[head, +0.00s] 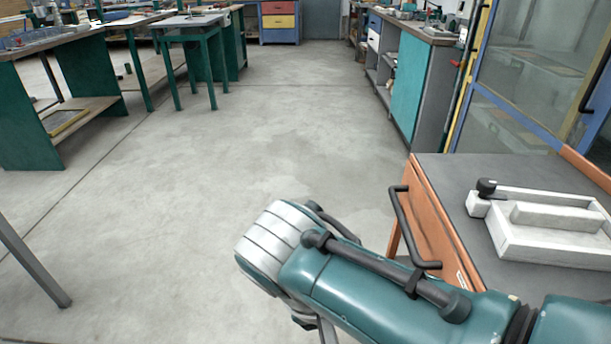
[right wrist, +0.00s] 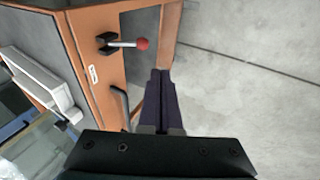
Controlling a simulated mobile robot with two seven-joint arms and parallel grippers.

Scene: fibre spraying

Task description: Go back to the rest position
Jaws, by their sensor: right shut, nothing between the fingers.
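My right arm comes in from the lower right of the head view, over the floor beside an orange cabinet (head: 440,225) with a grey top. Its gripper is hidden below the forearm there. In the right wrist view my right gripper (right wrist: 160,74) shows two dark fingers pressed together, with nothing between them. The fingers are beside the orange cabinet (right wrist: 98,78), over bare floor. I cannot tell the exact gap to the cabinet. My left arm and gripper are not in view.
The cabinet has a black handle (head: 405,225) and carries a white tray (head: 545,250). A red-knobbed lever (right wrist: 142,43) sticks out from its front. Green workbenches (head: 40,105) stand at left, a teal cabinet (head: 408,85) at back right. The middle floor (head: 230,150) is clear.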

